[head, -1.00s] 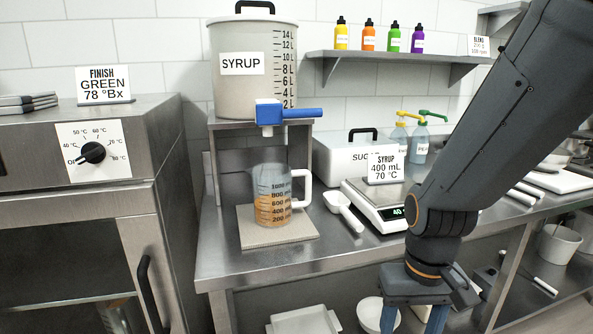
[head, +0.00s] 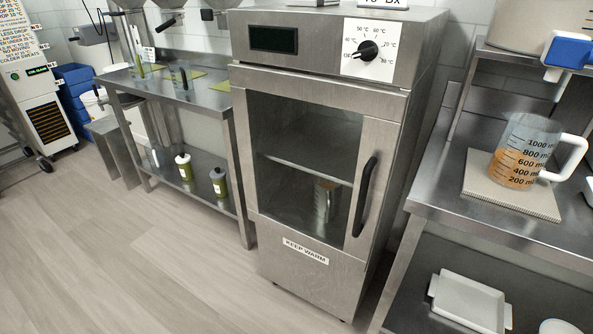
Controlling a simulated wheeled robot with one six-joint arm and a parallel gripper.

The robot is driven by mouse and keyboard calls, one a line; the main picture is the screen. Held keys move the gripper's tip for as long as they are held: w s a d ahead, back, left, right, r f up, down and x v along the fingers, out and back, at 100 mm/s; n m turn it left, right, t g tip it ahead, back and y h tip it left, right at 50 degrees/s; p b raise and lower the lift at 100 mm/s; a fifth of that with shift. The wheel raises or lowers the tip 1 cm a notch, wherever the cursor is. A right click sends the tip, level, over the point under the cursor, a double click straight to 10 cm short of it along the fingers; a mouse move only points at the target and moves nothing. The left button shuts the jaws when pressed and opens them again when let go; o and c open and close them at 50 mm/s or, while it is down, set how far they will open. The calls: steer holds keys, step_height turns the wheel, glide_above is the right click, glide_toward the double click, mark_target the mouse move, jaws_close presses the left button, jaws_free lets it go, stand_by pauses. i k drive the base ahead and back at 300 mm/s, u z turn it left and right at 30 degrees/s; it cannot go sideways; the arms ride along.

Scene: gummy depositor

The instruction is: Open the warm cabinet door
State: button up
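The warm cabinet (head: 320,275) stands in the middle of the head view, a steel box with a "KEEP WARM" label low on its front. Its glass-windowed door (head: 375,140) looks shut. The black vertical door handle (head: 364,196) is on the door's right side. A temperature dial (head: 367,51) and a dark display (head: 273,39) sit above the door. Through the glass I see a shelf and a clear jug-like container (head: 325,202) inside, partly obscured by reflections. My gripper is not in view.
A steel bench on the right holds a measuring jug (head: 526,150) of orange liquid on a mat (head: 482,191). A white tray (head: 468,301) lies on its lower shelf. Another steel table (head: 172,95) stands left, with bottles below. The floor (head: 150,265) in front is clear.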

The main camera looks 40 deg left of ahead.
mark_target(383, 109)
steer(key=u, duration=0.05)
steer(key=k, duration=0.8)
steer(key=u, duration=1.6)
steer(key=i, duration=0.5)
steer(key=z, duration=0.05)
